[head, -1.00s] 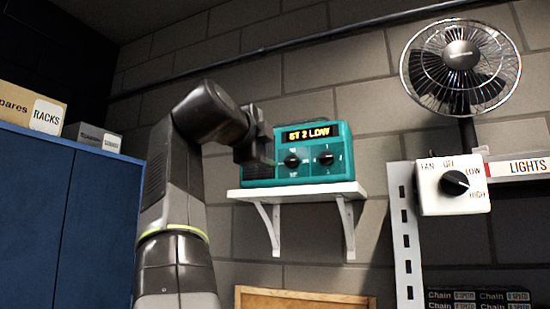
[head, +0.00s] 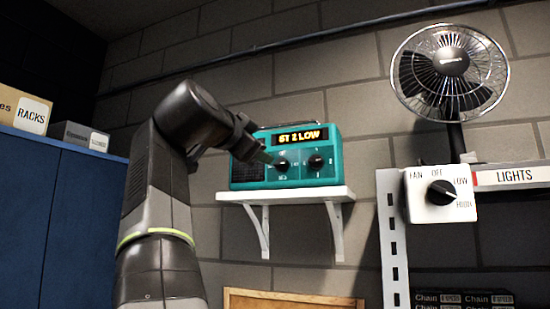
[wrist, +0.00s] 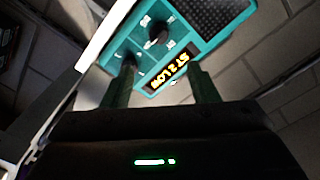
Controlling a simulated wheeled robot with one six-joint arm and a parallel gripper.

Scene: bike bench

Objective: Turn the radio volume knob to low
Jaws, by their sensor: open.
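The teal radio (head: 248,172) stands on a white wall shelf, and its lit display (head: 303,137) reads "ST 2 LOW". It has a left black knob (head: 282,164) and a right black knob (head: 316,161); their small labels are too blurred to read. My gripper (head: 266,157) is in front of the radio's left part, its tip close to the left knob. In the wrist view the radio (wrist: 215,12) appears rotated. I cannot tell whether a finger touches the radio.
The white shelf (head: 300,196) is under the radio. At right are a fan (head: 450,72), a white fan-control box (head: 425,210) with a black dial, and a "LIGHTS" strip (head: 515,176). A blue cabinet (head: 60,220) with boxes on top stands left. The wall between radio and fan is clear.

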